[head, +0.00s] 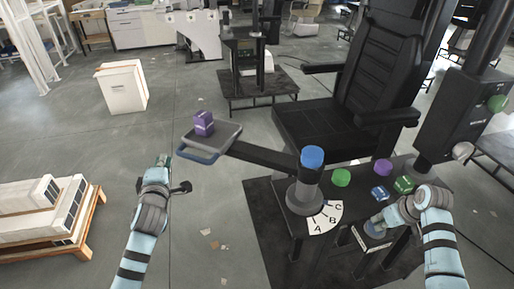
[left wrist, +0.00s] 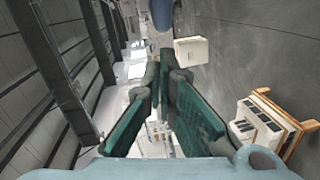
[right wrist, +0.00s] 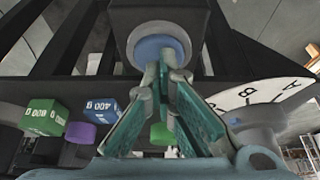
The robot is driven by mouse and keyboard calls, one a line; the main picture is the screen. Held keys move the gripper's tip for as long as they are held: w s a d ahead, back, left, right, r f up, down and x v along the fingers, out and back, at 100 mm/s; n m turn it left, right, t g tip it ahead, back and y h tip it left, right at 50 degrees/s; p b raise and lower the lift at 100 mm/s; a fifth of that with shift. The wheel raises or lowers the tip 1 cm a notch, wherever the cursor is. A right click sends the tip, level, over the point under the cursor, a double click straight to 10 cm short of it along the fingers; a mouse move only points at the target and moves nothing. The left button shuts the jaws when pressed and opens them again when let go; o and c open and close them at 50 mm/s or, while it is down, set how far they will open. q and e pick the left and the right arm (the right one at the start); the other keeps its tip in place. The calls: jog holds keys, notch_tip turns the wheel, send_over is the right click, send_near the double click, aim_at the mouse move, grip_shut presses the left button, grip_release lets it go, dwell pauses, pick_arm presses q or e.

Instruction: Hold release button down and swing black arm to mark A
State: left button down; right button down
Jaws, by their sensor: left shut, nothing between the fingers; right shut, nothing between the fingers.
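The black arm (head: 262,155) reaches left from a grey post with a blue cap (head: 312,157). At its far end is a grey tray with a blue front edge (head: 200,153), carrying a purple block (head: 203,123). A white dial (head: 326,218) marked A, B, C lies at the post's foot; the arm points away from it. My right gripper (head: 377,222) is shut at the round blue button (right wrist: 160,50); its tips (right wrist: 164,72) overlap the button's edge. I cannot tell if it is pressed. My left gripper (head: 163,160) is shut and empty, apart from the tray, at its lower left.
On the black table stand a green cylinder (head: 341,178), a purple cylinder (head: 383,167), a blue cube (head: 379,193) and a green cube (head: 404,185). A black chair (head: 385,85) stands behind. A pallet (head: 80,237) is at left. Floor between pallet and table is open.

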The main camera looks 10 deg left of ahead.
pick_arm(q)
jog(key=shift+w+d+f, duration=0.15)
jog(key=shift+w+d, duration=0.25)
jog(key=shift+w, duration=0.3)
